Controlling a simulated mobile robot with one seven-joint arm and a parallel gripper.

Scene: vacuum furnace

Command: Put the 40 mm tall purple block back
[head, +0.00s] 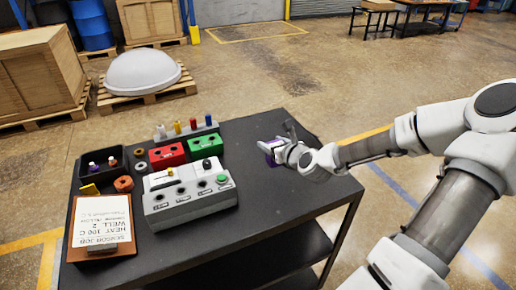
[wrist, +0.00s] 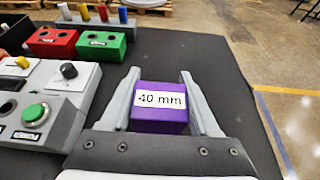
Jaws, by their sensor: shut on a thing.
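The purple block (wrist: 160,120) carries a white label reading "40 mm" and sits between the two fingers of my gripper (wrist: 162,108) in the wrist view. My gripper is shut on it. In the head view my gripper (head: 272,152) is over the right part of the dark table, with a bit of purple showing at its fingers. The block's underside is hidden, so I cannot tell whether it touches the table top.
On the table (head: 275,210) stand a grey control box (head: 190,205), a red block (head: 167,155), a green block (head: 205,144), a rack of coloured pegs (head: 187,129), a black tray (head: 103,173) and a clipboard (head: 100,225). The table's right side is clear.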

